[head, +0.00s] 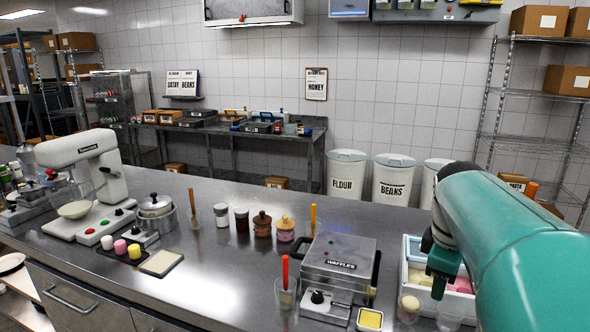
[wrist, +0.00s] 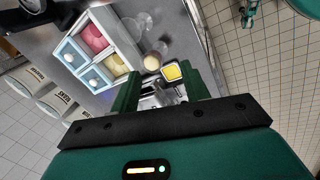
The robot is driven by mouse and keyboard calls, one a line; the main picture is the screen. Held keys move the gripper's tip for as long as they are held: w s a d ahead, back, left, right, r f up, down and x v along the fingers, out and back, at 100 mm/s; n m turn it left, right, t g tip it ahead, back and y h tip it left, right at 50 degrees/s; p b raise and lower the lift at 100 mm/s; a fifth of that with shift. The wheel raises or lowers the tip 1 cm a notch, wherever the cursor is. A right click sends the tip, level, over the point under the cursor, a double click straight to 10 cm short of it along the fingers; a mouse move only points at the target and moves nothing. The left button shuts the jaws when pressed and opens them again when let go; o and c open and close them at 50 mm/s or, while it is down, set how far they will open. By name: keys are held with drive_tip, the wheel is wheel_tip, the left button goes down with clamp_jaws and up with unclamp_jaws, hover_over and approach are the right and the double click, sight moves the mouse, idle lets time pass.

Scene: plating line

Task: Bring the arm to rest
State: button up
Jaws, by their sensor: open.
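My gripper (wrist: 163,92) shows in the wrist view with its two green fingers apart and nothing between them. In the head view my teal arm comes in from the right edge, and my gripper (head: 441,280) hangs in front of the sectioned food tub, above the counter's right end. The fingertips are small and partly hidden there. In the wrist view the waffle iron's end and a small yellow-topped dish (wrist: 172,73) lie below and beyond the fingers.
The steel counter (head: 235,262) holds a waffle iron (head: 338,265), a white tub (head: 412,243) with food compartments, glass cups (head: 409,306), several jars and a stand mixer (head: 85,170). Floor bins (head: 394,182) and a wire shelf (head: 540,92) stand behind. Open air lies above the counter's middle.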

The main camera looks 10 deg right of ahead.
drive_tip(key=s+a+f+m+t, duration=0.1)
drive_tip(key=s+a+f+m, duration=0.1)
drive_tip(key=a, duration=0.5)
drive_tip(key=s+a+f+m+t+y, duration=0.1)
drive_tip(key=s+a+f+m, duration=0.1)
drive_tip(key=a, duration=0.5)
drive_tip(key=s+a+f+m+t+y, duration=0.1)
drive_tip(key=s+a+f+m, duration=0.1)
drive_tip(key=s+a+m, duration=0.2)
drive_tip(key=s+a, duration=0.1)
drive_tip(key=a, duration=0.2)
drive_tip(key=shift+f+t, duration=0.25)
drive_tip(key=shift+t, duration=0.05)
drive_tip(key=shift+s+a, duration=0.1)
